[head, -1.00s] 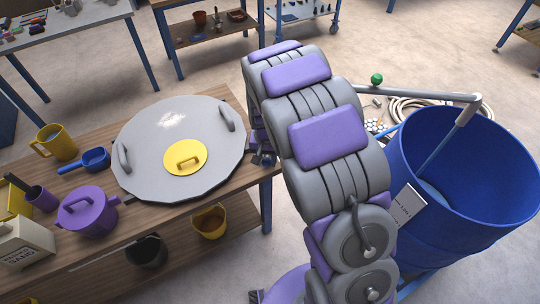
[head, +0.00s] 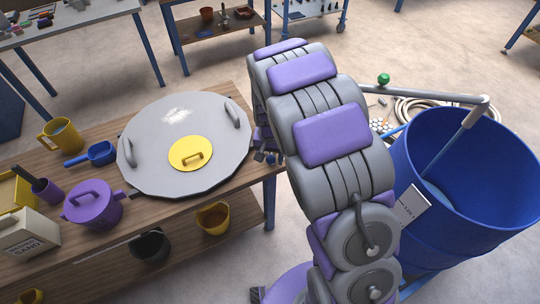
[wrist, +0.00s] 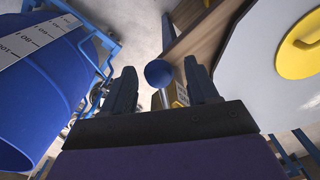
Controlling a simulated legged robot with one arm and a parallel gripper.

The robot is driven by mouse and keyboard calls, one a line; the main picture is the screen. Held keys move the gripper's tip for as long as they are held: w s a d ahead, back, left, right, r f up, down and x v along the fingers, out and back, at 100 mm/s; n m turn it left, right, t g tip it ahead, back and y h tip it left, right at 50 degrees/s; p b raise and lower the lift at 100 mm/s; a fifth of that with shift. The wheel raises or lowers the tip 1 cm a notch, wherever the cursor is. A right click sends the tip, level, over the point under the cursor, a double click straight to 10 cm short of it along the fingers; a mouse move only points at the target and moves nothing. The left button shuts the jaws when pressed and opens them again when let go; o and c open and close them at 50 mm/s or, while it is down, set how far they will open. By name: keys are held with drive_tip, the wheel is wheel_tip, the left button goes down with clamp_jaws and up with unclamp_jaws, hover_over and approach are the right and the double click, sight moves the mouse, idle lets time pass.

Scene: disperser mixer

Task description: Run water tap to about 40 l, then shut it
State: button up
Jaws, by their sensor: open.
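The blue drum (head: 475,235) stands at the right in the head view, with pale blue water (head: 436,194) low inside. A grey pipe with a green ball (head: 384,79) ends in a spout (head: 474,113) over the drum. A thin bluish stream seems to run from the spout into the drum. In the wrist view the drum (wrist: 40,95) carries a white number scale (wrist: 35,38). My gripper (wrist: 160,80) is open there, with a round blue knob (wrist: 158,73) showing between its fingers. I cannot tell whether they touch it. My arm hides the gripper's surroundings in the head view.
A wooden bench (head: 130,220) at the left holds a grey lid (head: 165,125) with a yellow cover (head: 190,153), a purple pot (head: 92,204), a yellow jug (head: 61,136) and a blue scoop (head: 93,154). A coiled hose (head: 408,108) lies behind the drum.

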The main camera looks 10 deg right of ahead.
wheel_tip(320, 180, up, 17)
drive_tip(key=p, duration=0.2)
idle(0.3)
drive_tip(key=shift+r, duration=0.1)
